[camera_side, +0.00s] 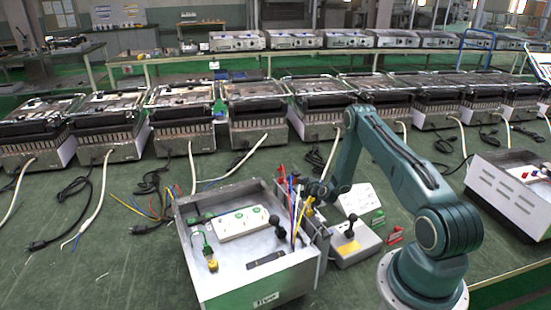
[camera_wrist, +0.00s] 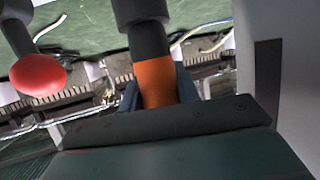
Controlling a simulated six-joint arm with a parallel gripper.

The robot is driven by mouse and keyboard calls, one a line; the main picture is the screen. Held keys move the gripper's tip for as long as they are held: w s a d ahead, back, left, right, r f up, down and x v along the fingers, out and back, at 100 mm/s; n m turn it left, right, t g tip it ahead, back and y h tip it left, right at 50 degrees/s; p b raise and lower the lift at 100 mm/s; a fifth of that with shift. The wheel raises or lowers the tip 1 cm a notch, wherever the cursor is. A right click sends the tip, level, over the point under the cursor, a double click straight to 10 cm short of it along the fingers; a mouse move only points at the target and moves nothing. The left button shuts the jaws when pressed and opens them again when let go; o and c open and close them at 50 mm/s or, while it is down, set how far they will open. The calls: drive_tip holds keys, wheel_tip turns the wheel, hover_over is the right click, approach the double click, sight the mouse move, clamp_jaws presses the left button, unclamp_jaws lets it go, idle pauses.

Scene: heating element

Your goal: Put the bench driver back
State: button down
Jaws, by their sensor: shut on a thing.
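My gripper (camera_wrist: 157,90) is shut on a thick handle, black with an orange band, which I take to be the bench driver (camera_wrist: 150,45). Its two blue-grey fingers sit either side of the orange band in the wrist view. The handle's far end runs out of the top of that view. In the side view my gripper (camera_side: 318,190) is at the right rim of an open metal tray (camera_side: 263,293), among upright coloured rods or leads. The driver is too small and covered to make out there.
A red ball-ended handle (camera_wrist: 38,74) is close left of the driver. The tray holds a white block (camera_side: 240,223) with green terminals and black knobs. A grey box (camera_side: 357,243) with a black knob, a white card (camera_side: 356,200) and green and red clips lie to the right.

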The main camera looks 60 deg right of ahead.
drive_tip(key=c, duration=1)
unclamp_jaws()
drive_tip(key=shift+r, duration=0.1)
drive_tip(key=shift+r, duration=0.2)
drive_tip(key=shift+s+r, duration=0.15)
drive_tip(key=shift+v, duration=5.8)
drive_tip(key=shift+r, duration=0.15)
